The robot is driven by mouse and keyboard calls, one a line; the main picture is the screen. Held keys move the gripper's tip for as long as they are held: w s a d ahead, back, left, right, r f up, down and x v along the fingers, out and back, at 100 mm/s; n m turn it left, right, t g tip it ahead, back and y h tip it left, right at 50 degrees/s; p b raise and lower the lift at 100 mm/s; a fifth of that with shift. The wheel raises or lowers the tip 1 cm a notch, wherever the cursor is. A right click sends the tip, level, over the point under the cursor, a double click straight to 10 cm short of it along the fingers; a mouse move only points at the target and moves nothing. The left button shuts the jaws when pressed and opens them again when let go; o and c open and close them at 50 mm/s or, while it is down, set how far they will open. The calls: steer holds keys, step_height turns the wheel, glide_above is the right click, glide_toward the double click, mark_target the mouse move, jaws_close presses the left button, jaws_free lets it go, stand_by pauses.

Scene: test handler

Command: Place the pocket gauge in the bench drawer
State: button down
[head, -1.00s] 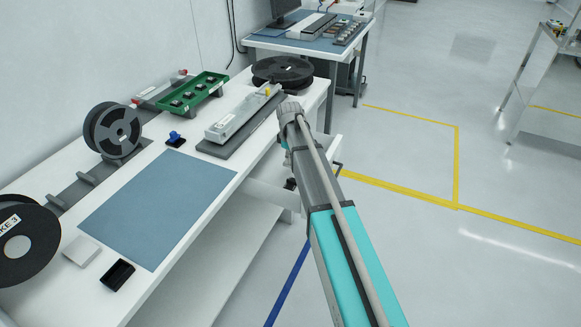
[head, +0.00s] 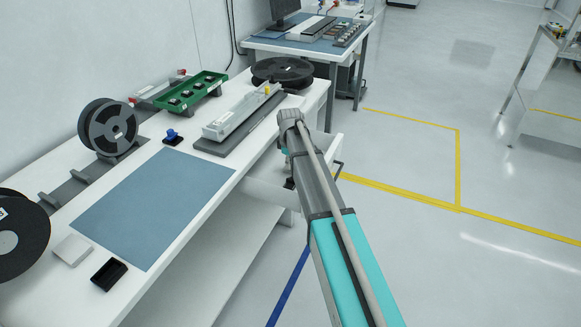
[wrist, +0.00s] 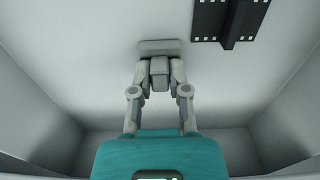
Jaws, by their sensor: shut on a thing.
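The bench drawer (head: 262,186) stands open under the right end of the bench, partly hidden behind my arm. In the wrist view its pale grey floor and walls (wrist: 70,75) surround my gripper (wrist: 160,80). The gripper is shut on a small grey piece (wrist: 160,46), which I take to be the pocket gauge. The piece shows as a flat bar with a block between the fingers. I cannot tell whether it touches the drawer floor. In the head view my arm hides the fingertips and the piece.
A black part with pale square marks (wrist: 210,20) lies in the drawer, at the upper right of the wrist view. On the bench are a blue mat (head: 155,205), a grey fixture (head: 235,118), a green tray (head: 190,95) and several reels.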

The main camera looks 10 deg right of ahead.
steer(key=shift+f, duration=0.1)
stand_by(0.3)
steer(key=c, duration=0.6)
jaws_free()
step_height(320, 180, up, 12)
steer(key=p, duration=1.2)
steer(key=shift+s, duration=0.1)
stand_by(0.4)
steer(key=s+m, duration=0.3)
steer(key=s, duration=0.6)
steer(key=s+m, duration=0.4)
steer(key=s, duration=0.5)
steer(key=s+m, duration=0.3)
steer(key=s, duration=0.7)
steer(key=shift+m, duration=0.4)
